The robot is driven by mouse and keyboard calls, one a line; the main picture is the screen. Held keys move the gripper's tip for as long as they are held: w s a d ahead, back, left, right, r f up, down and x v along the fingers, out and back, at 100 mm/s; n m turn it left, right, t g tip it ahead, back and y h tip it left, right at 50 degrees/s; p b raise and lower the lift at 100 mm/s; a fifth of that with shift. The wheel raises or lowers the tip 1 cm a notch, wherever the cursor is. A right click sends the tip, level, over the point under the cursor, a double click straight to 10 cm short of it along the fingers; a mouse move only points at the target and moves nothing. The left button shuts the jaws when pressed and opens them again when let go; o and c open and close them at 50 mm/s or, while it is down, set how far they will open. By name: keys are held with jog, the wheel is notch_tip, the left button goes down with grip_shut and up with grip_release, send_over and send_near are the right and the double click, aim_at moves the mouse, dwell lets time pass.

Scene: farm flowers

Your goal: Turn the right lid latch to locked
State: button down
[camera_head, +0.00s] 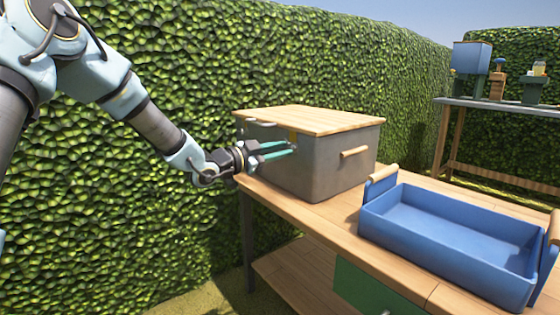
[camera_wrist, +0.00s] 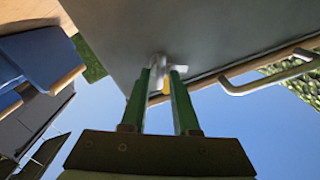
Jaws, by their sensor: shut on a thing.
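A grey box (camera_head: 345,155) with a wooden lid (camera_head: 310,119) stands on the wooden bench. My gripper (camera_head: 293,149) reaches from the left to the near side of the box, just below the lid edge. In the wrist view my gripper (camera_wrist: 161,72) has its two green fingers on either side of a small pale metal latch (camera_wrist: 158,62), shut on it. A yellow piece (camera_wrist: 166,87) shows beside the latch, near the lid edge. The fingers hide part of the latch, so its exact angle cannot be told.
A metal bar handle (camera_wrist: 270,80) projects near the lid edge, beside my fingers. A wooden handle (camera_head: 354,152) is on another side of the box. A blue tray (camera_head: 450,265) stands right of the box. A hedge (camera_head: 190,70) runs behind.

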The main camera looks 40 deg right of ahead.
jog(key=m+b, duration=0.8)
jog(key=b, duration=0.1)
jog(key=m+b, duration=0.4)
jog(key=b, duration=0.1)
jog(key=shift+s+f, duration=0.2)
jog(key=shift+f, duration=0.05)
jog(key=shift+r, duration=0.1)
jog(key=c, duration=0.7)
grip_release()
